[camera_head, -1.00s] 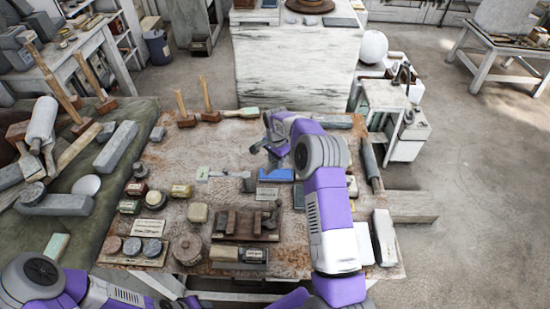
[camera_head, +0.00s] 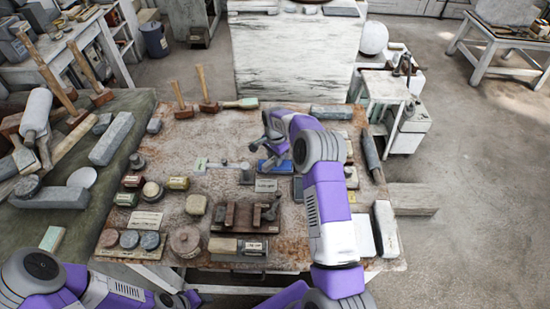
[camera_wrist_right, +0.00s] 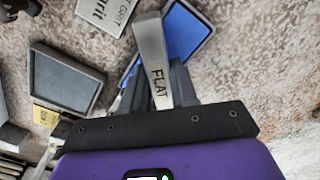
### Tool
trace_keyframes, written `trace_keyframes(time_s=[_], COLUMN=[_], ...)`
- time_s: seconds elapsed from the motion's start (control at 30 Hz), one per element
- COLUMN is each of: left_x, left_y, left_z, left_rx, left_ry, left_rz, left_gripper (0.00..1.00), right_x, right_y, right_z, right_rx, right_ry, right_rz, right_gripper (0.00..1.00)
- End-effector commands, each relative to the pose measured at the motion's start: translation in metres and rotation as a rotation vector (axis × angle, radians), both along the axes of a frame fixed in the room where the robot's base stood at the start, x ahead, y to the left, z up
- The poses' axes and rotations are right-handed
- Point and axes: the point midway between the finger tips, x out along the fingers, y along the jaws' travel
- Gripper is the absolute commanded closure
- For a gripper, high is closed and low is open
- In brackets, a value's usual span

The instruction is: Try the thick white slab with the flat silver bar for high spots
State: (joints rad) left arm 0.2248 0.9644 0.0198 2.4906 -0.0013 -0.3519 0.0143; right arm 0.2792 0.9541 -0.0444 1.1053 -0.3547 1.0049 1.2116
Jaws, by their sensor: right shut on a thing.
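The flat silver bar (camera_wrist_right: 154,58), lettered "FLAT", is between the fingers of my right gripper (camera_wrist_right: 165,88) in the right wrist view, which is shut on it. In the head view my right gripper (camera_head: 270,148) hangs over the middle of the bench, close to a blue block; the bar is hard to make out there. A thick whitish slab (camera_head: 385,230), which looks like the task's slab, lies at the bench's right edge, beside my right forearm and apart from the bar. My left gripper (camera_head: 186,299) is low at the front edge, small and partly cut off.
The blue block (camera_head: 269,166) also shows in the wrist view (camera_wrist_right: 187,35). A dark-framed grey plate (camera_wrist_right: 65,77) is at left there. A wooden rack (camera_head: 245,217), round tins (camera_head: 129,240) and mallets (camera_head: 208,104) crowd the bench (camera_head: 190,140).

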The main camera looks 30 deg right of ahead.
Motion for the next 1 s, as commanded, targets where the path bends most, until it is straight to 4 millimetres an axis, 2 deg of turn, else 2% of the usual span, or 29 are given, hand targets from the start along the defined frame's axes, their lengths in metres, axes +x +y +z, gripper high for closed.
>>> trace_keyframes(time_s=[1.0], left_x=[0.0], left_y=[0.0], left_z=[-0.007], left_rx=[0.0], left_ry=[0.0], left_rz=[0.0], left_gripper=[0.57], right_x=[0.0], right_y=[0.0], right_z=[-0.01], right_rx=[-0.001], right_ry=[-0.001], right_rz=[0.0], right_gripper=[0.96])
